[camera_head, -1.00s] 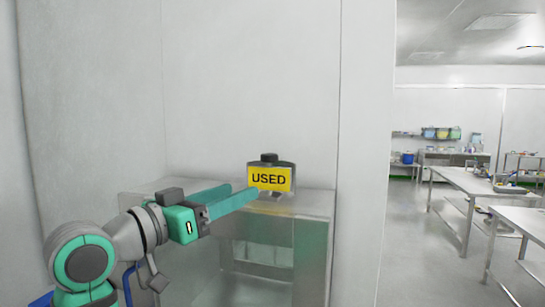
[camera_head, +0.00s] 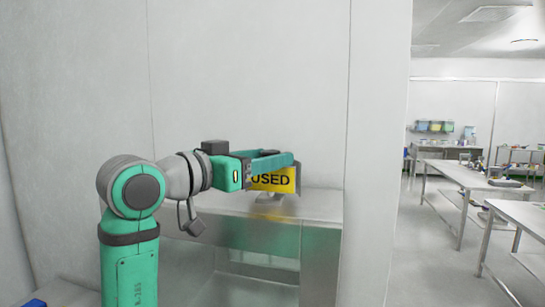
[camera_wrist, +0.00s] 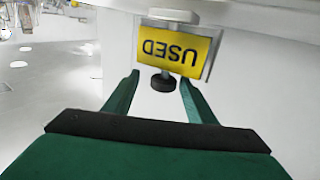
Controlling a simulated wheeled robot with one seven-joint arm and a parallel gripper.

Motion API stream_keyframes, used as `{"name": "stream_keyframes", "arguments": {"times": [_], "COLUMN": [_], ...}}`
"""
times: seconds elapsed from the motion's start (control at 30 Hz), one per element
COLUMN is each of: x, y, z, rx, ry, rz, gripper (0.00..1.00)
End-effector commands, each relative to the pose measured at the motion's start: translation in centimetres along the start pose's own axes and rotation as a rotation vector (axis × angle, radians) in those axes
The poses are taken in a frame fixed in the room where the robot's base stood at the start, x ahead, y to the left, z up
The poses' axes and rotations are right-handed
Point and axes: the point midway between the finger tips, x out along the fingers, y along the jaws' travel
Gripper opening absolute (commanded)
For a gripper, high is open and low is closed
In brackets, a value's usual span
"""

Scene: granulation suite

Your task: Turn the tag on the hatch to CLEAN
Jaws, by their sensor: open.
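The yellow tag (camera_head: 275,181) reads USED and stands upright in its holder on top of the steel hatch box (camera_head: 322,225). In the wrist view the tag (camera_wrist: 172,52) appears upside down, with a dark round knob (camera_wrist: 163,83) at its top edge. My gripper (camera_head: 290,160) is open, its green fingers level with the tag's top and covering part of it in the head view. In the wrist view the fingers (camera_wrist: 159,78) stand apart on either side of the knob, and I see no clear contact.
A pale wall (camera_head: 250,75) rises close behind the hatch, and a wall edge (camera_head: 375,150) stands to its right. Steel tables (camera_head: 455,178) with items on them are farther off to the right, with open floor (camera_head: 425,250) between.

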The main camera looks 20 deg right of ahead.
Motion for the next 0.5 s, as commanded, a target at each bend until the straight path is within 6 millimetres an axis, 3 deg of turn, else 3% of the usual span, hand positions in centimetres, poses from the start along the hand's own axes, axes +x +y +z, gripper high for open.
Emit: {"name": "stream_keyframes", "arguments": {"times": [0.2, 0.5], "x": [1.7, 2.1], "y": [-0.3, -0.3], "z": [-0.1, 0.0], "rx": [0.001, 0.001], "ry": [0.001, 0.001], "rz": [-0.006, -0.006], "gripper": [0.51, 0.51]}}
